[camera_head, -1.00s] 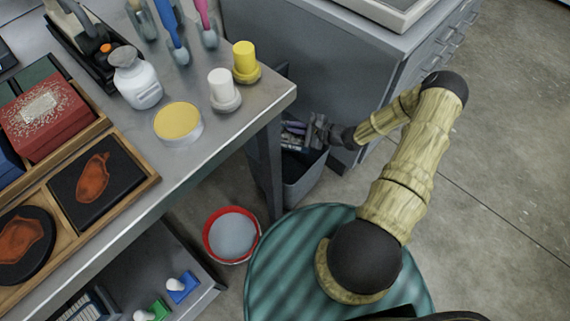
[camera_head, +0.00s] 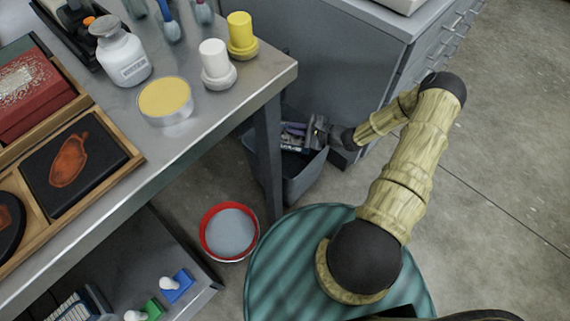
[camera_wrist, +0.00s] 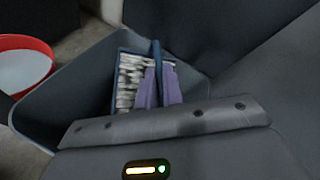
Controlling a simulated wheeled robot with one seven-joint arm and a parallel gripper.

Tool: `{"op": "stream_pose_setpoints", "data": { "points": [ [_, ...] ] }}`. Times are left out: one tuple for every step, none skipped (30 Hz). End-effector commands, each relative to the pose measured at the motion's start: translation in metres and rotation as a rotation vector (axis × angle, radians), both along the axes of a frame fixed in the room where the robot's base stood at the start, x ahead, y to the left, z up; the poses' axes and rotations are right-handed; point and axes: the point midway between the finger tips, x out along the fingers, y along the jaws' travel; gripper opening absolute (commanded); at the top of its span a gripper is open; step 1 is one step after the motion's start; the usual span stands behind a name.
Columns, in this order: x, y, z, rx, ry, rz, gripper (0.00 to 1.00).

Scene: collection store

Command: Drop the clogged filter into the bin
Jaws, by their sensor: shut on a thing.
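The clogged filter, a blue-framed block with dirty whitish pleats, is in the wrist view (camera_wrist: 130,78); only part of it shows in the head view, small and dark. My gripper (camera_head: 312,135) is shut on it, with purple finger parts against it in the wrist view (camera_wrist: 160,84). The bin is a grey open-topped container (camera_head: 304,178) on the floor between the table and the drawer cabinet. The filter is over the bin's opening, and the bin's wall shows around it in the wrist view (camera_wrist: 62,102). I cannot tell how far it is below the rim.
A red-rimmed round bucket (camera_head: 229,232) stands on the floor left of the bin. The metal table (camera_head: 215,103) holds bottles, a yellow-topped tin and boxes. A grey drawer cabinet (camera_head: 345,62) stands behind the bin. Open floor (camera_head: 500,190) lies to the right.

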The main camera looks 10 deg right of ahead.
Motion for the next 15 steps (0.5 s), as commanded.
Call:
{"op": "stream_pose_setpoints", "data": {
  "points": [
    [0.0003,0.0001,-0.0046,0.0,-0.002,0.0,0.0],
    [0.0003,0.0001,-0.0052,0.0,-0.002,0.0,0.0],
    [0.0003,0.0001,-0.0056,0.0,-0.002,0.0,0.0],
    [0.0003,0.0001,-0.0056,0.0,-0.002,0.0,0.0],
    [0.0003,0.0001,-0.0054,0.0,-0.002,0.0,0.0],
    [0.0004,0.0001,-0.0051,0.0,-0.002,0.0,0.0],
    [0.0003,0.0001,-0.0049,0.0,-0.002,0.0,0.0],
    [0.0003,0.0001,-0.0046,0.0,-0.002,0.0,0.0],
    [0.0003,0.0001,-0.0046,0.0,-0.002,0.0,0.0],
    [0.0003,0.0001,-0.0046,0.0,-0.002,0.0,0.0],
    [0.0003,0.0001,-0.0046,0.0,-0.002,0.0,0.0],
    [0.0002,0.0001,-0.0046,0.0,-0.002,0.0,0.14],
    [0.0003,0.0,-0.0046,0.0,-0.002,0.0,0.2],
    [0.0003,0.0,-0.0046,0.0,-0.002,0.0,0.26],
    [0.0003,0.0001,-0.0046,0.0,-0.002,0.0,0.34]
  ]
}}
